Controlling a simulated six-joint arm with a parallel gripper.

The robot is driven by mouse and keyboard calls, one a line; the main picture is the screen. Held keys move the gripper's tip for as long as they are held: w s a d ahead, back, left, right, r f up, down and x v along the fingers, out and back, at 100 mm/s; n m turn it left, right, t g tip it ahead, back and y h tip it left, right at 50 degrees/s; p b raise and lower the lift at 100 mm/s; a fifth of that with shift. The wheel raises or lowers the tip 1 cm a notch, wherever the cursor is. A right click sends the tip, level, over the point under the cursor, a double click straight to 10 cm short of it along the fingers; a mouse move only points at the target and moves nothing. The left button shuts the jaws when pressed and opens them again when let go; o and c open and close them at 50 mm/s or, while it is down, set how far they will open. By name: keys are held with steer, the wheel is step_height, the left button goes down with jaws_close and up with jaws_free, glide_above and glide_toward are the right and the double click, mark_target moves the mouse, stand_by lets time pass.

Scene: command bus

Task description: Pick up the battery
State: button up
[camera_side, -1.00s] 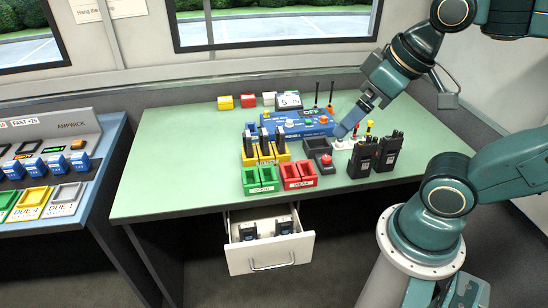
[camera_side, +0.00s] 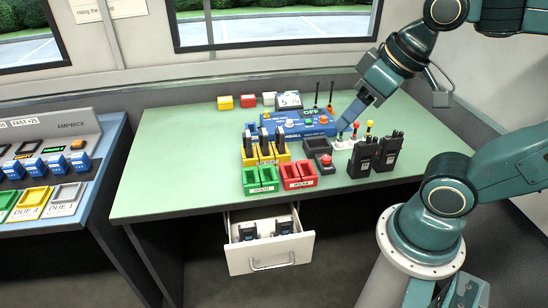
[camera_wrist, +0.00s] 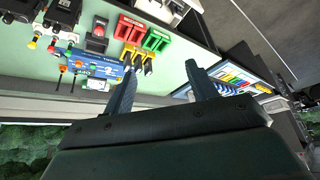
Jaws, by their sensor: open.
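Two small dark blocks with blue parts, which look like batteries (camera_side: 248,232), sit in the open drawer (camera_side: 262,269) under the green table. Several dark upright items (camera_side: 265,138) stand in the yellow holders; I cannot tell whether they are batteries. Several blue blocks, possibly batteries (camera_side: 33,165), sit in the rack on the left desk. My gripper (camera_side: 344,124) is over the back right of the table, right of the blue tester box (camera_side: 300,124). In the wrist view my gripper (camera_wrist: 160,84) shows two fingers spread, with nothing between them. The drawer is not clear there.
Green bins (camera_side: 261,188) and red bins (camera_side: 298,184) stand at the table's front. Two black radios (camera_side: 375,157) stand right of the black box with a red button (camera_side: 325,161). Small knobs and thin antennas rise near my gripper. The table's left side is clear.

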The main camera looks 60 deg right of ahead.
steer(key=w+a+f+m+g, duration=0.2)
steer(key=w+f, duration=0.1)
steer(key=w, duration=0.5)
steer(key=m+g, duration=0.4)
steer(key=m, duration=0.3)
glide_above(248, 234)
steer(key=w+d, duration=0.1)
step_height(248, 234, down, 26)
steer(key=shift+f, duration=0.1)
steer(key=shift+f, duration=4.2)
steer(key=shift+f, duration=0.15)
steer(key=shift+f, duration=2.45)
